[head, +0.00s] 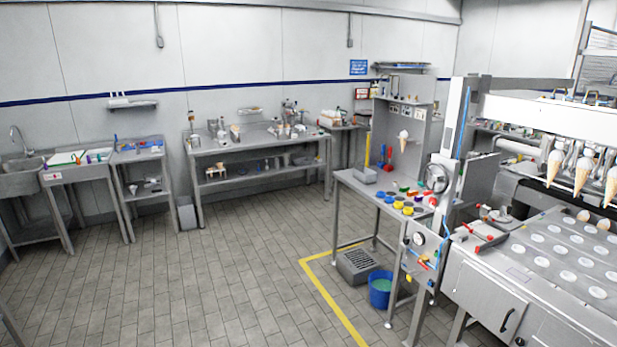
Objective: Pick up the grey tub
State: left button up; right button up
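Several grey containers show in the head view, and I cannot tell which one is the grey tub. A small grey open box (364,175) sits at the back left corner of the middle steel table. A grey bin (186,213) stands on the floor between the two left benches. A grey container (303,158) lies on the lower shelf of the back bench; it is small and partly hidden in shade. Neither of my grippers is in view.
The middle steel table (362,190) holds several coloured lids. A blue bucket (381,293) and a grey grated box (357,266) are on the floor beneath it. A cone machine (487,290) fills the right. The tiled floor (200,285) is clear in the centre and left.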

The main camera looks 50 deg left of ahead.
aim_at(368, 176)
jog(key=u, duration=1.2)
jog(key=i+j+u, duration=0.1)
jog(key=i+u, duration=0.35)
jog(key=i, duration=2.1)
jog(key=i+j+z, duration=0.1)
jog(key=i+z, duration=0.3)
jog(key=i, duration=0.15)
jog(key=i+j+z, duration=0.3)
jog(key=i+z, duration=0.15)
jog(key=i+j+z, duration=0.4)
jog(key=i+j, duration=0.1)
jog(key=i, duration=0.1)
